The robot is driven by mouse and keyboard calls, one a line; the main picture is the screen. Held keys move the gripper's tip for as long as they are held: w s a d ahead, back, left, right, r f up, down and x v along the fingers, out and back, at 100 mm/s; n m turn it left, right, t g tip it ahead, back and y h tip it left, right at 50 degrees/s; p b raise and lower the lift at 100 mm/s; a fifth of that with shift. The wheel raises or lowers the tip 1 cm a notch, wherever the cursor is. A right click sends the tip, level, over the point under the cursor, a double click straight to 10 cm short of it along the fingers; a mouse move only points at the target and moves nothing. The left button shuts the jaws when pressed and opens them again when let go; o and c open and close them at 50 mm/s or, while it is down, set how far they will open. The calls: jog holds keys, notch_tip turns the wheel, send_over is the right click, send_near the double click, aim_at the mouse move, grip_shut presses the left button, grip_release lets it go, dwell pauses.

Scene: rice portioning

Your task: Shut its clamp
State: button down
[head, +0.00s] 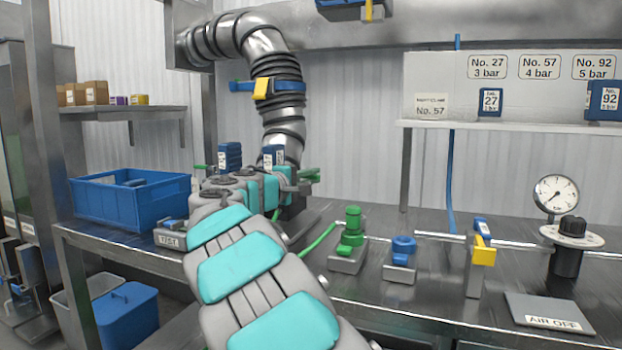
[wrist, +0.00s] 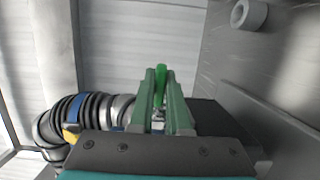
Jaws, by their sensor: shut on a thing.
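My gripper (wrist: 161,76) is shut on a bright green handle (wrist: 161,72) in the wrist view; the handle stands up between its two dark green fingers. I take the handle to be the clamp's lever; the clamp body is mostly hidden behind the fingers. In the head view my arm reaches to the lower end of the ribbed metal duct (head: 283,130), where green parts (head: 309,174) show beside a blue box (head: 273,155). A blue band with a yellow latch (head: 261,88) sits around the duct higher up; it also shows in the wrist view (wrist: 71,134).
A blue crate (head: 130,203) stands left on the steel bench. Green (head: 350,240) and blue (head: 401,252) fittings, a yellow-handled valve (head: 482,253) and a gauge (head: 556,194) stand to the right. A shelf (head: 480,125) with pressure labels is above.

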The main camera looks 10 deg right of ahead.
aim_at(310, 178)
jog(key=shift+w+d+f+n+t+y+b, duration=0.2)
jog(key=shift+d+n+t+y+b, duration=0.15)
jog(key=shift+n+t+y+b, duration=0.5)
jog(key=shift+w+r+n+t+y+b, duration=0.1)
jog(key=shift+w+n+t+y+b, duration=0.15)
jog(key=shift+n+t+y+b, duration=0.4)
jog(key=c, duration=0.9)
grip_release()
jog(key=v, duration=0.7)
jog(key=shift+s+a+r, duration=0.1)
jog(key=shift+s+r, duration=0.05)
jog(key=shift+s, duration=0.15)
jog(key=shift+a, duration=0.1)
